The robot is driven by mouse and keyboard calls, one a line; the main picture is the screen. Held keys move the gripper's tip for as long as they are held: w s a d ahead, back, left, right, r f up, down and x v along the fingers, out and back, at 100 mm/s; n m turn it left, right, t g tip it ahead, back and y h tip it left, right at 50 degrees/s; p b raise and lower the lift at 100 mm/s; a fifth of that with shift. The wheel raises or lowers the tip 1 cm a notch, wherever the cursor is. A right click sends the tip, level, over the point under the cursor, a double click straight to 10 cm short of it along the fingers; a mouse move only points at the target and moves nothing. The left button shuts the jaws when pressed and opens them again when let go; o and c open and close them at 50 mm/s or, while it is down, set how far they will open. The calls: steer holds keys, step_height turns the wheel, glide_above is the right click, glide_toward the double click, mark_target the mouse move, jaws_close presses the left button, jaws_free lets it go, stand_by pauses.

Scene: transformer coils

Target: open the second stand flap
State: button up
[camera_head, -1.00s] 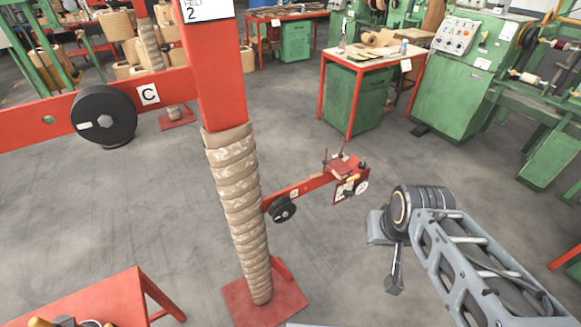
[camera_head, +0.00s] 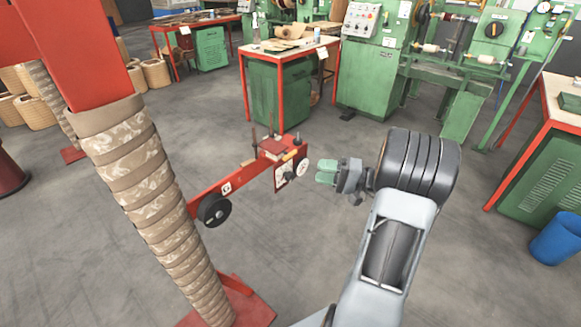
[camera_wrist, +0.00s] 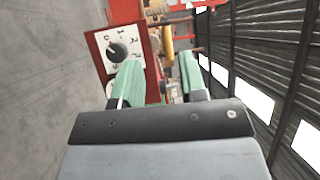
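A red stand post (camera_head: 75,50) wrapped in brown patterned bands (camera_head: 150,195) stands at the left in the head view. A low red arm (camera_head: 225,190) reaches out from it, with a black round knob (camera_head: 214,210) and a small label. At its far end is a red box (camera_head: 283,150) with upright pins and a white dial panel. In the wrist view the dial panel (camera_wrist: 118,48) is tilted, just ahead of the left finger. My gripper (camera_head: 326,172) has green fingers, spread apart, right of the box. In the wrist view the fingers (camera_wrist: 160,85) look empty. I cannot tell which part is the flap.
A red-legged workbench (camera_head: 287,50) with a green cabinet stands behind the box. A green machine (camera_head: 375,75) is at the back. Another bench (camera_head: 545,140) and a blue bin (camera_head: 556,238) stand right. Grey floor around the arm is clear.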

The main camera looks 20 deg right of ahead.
mark_target(290, 155)
steer(key=w+a, duration=0.2)
steer(key=w, duration=0.1)
steer(key=w+a+r+t, duration=0.1)
steer(key=w+a, duration=0.1)
steer(key=w, duration=0.1)
steer(key=w+a+t, duration=0.1)
steer(key=w+a, duration=0.1)
steer(key=w, duration=0.1)
steer(key=shift+a+r+m, duration=0.25)
steer(key=shift+a+m, duration=0.05)
jaws_close()
stand_by(0.4)
steer(key=shift+w+d, duration=0.1)
